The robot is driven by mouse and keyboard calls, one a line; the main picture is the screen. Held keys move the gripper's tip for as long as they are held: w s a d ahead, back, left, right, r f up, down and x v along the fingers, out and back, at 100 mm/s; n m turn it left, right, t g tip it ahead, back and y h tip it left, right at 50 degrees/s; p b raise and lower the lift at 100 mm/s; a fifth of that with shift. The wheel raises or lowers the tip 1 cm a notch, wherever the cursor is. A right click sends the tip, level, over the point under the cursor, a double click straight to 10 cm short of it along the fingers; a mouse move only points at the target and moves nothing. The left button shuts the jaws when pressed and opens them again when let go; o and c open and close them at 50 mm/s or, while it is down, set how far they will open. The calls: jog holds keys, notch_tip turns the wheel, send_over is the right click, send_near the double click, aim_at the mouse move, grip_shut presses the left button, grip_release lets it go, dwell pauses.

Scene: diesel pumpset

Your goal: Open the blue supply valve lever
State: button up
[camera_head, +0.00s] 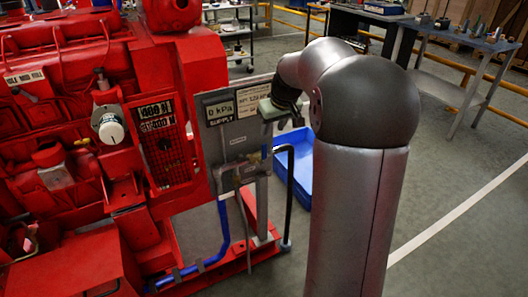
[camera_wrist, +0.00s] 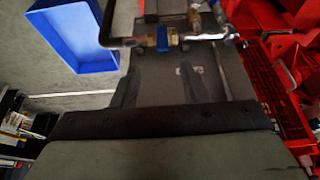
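The supply valve sits on the pipework below the gauge panel. In the head view a small blue spot, probably the same lever (camera_head: 264,152), shows near the pipe bend. In the head view my arm partly hides the gripper, which is beside the panel.
The panel has a 0 kPa display (camera_head: 219,112) and a label plate (camera_head: 257,98). The red pumpset (camera_head: 60,150) fills the left. A dark bent pipe (camera_head: 290,190) stands before a blue bin (camera_head: 303,175). A blue hose (camera_head: 222,235) runs low. Open floor lies right.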

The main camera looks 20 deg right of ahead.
aim_at(265, 148)
jog(key=b+x, duration=0.1)
jog(key=x, duration=1.2)
jog(key=shift+a+f, duration=0.1)
jog(key=shift+a, duration=0.05)
grip_shut()
